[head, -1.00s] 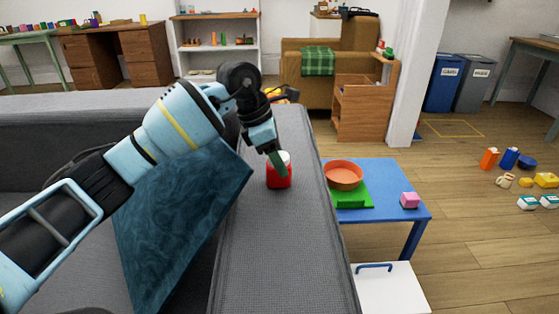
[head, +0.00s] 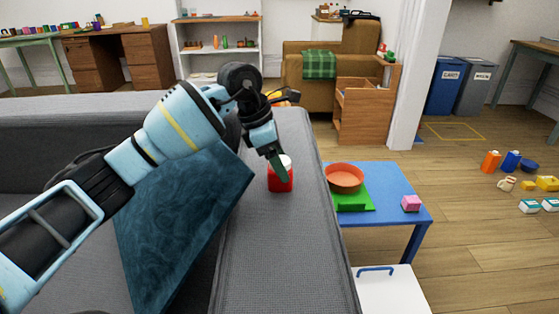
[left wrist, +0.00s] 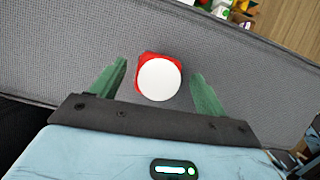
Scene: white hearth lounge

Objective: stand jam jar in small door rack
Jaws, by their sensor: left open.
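The jam jar (head: 280,180) is red with a white lid and stands upright on the grey sofa armrest. In the left wrist view the jar (left wrist: 160,78) shows from above, lid toward the camera. My left gripper (head: 274,163) is open at the jar, with a green finger in front of its lid in the head view. In the left wrist view the two green fingers (left wrist: 157,88) are spread on either side of the jar, with gaps between. I cannot make out a small door rack in these frames. My right gripper is out of view.
A dark blue cushion (head: 180,225) leans under my left arm. Right of the armrest (head: 283,250) is a blue table (head: 400,180) with an orange bowl (head: 345,176) on a green block and a pink cube (head: 411,203). A white box with a blue handle (head: 392,292) stands in front.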

